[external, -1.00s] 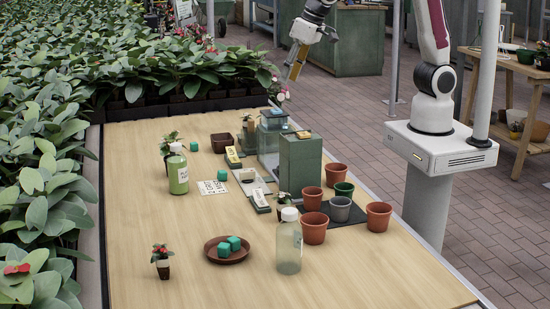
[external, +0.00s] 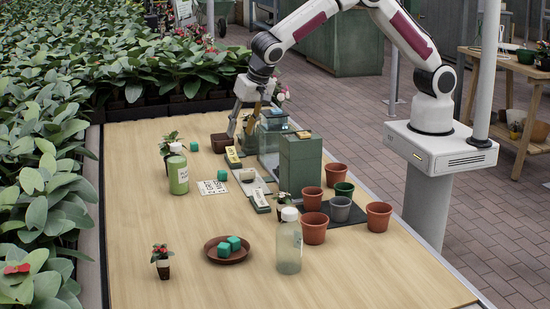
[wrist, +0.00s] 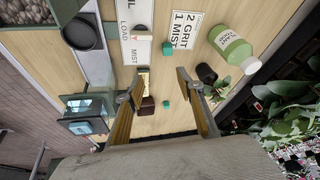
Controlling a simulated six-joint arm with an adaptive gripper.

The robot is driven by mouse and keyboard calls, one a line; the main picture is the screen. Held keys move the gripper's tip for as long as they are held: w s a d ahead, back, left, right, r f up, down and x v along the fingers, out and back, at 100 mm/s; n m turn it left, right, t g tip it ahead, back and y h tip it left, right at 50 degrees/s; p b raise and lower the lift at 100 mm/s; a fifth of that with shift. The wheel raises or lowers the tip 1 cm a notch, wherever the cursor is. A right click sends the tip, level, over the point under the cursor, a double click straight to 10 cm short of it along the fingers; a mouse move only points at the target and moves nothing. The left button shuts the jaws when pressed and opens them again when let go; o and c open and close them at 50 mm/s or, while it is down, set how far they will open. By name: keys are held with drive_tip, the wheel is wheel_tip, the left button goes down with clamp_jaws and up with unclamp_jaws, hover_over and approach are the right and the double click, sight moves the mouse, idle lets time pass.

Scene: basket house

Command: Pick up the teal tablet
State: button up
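The teal tablets look like small teal cubes. One teal cube (external: 194,146) lies at the far end of the table; in the wrist view this cube (wrist: 166,104) shows between my fingers, beyond them. A second teal cube (external: 222,175) lies near a printed card; it also shows in the wrist view (wrist: 167,48). More teal cubes (external: 235,243) sit in a round brown saucer (external: 213,256) near the front. My gripper (external: 241,136) points down, open and empty, to the right of the far cube; its spread fingers show in the wrist view (wrist: 157,84).
A brown pot (external: 220,142) stands near my gripper. A green bottle (external: 178,175) and potted plant stand left. Green machine boxes (external: 300,163), a clear bottle (external: 289,245) and several clay pots (external: 379,216) stand right. The front left table is mostly clear.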

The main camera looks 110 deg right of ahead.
drive_tip(key=m, duration=0.2)
approach(223, 172)
drive_tip(key=f, duration=0.2)
drive_tip(key=shift+r+h, duration=0.2)
drive_tip(key=shift+h, duration=0.1)
drive_tip(key=shift+f, duration=0.1)
drive_tip(key=shift+x, duration=1.15)
drive_tip(key=shift+x, duration=2.65)
drive_tip(key=shift+w+d, duration=0.15)
drive_tip(key=shift+d, duration=0.05)
drive_tip(key=c, duration=0.9)
